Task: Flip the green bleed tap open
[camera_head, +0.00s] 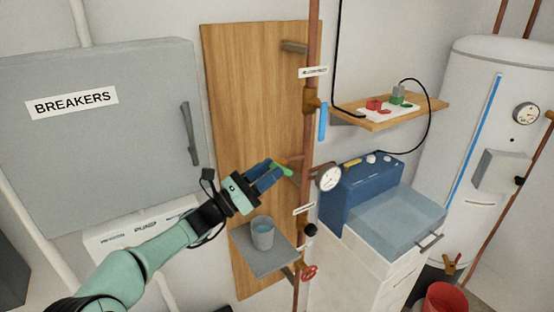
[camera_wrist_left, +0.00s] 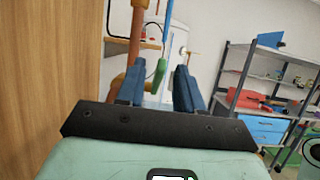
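The green bleed tap (camera_head: 283,169) is a small green lever on the copper pipe (camera_head: 311,140), in front of the wooden board. My left gripper (camera_head: 270,174) has blue fingers and reaches up to the lever from the left. In the left wrist view the green lever (camera_wrist_left: 160,72) shows between the two spread fingers of the left gripper (camera_wrist_left: 160,70), with gaps on both sides. The gripper is open and holds nothing. Part of the tap's joint with the pipe is hidden by the fingers. My right gripper is not in view.
A pressure gauge (camera_head: 328,177) sits just right of the tap. A blue lever (camera_head: 322,122) is higher on the pipe. Below, a cup (camera_head: 262,233) stands on a grey shelf (camera_head: 258,262), near a red valve wheel (camera_head: 309,272). A breaker cabinet (camera_head: 140,150) is at left.

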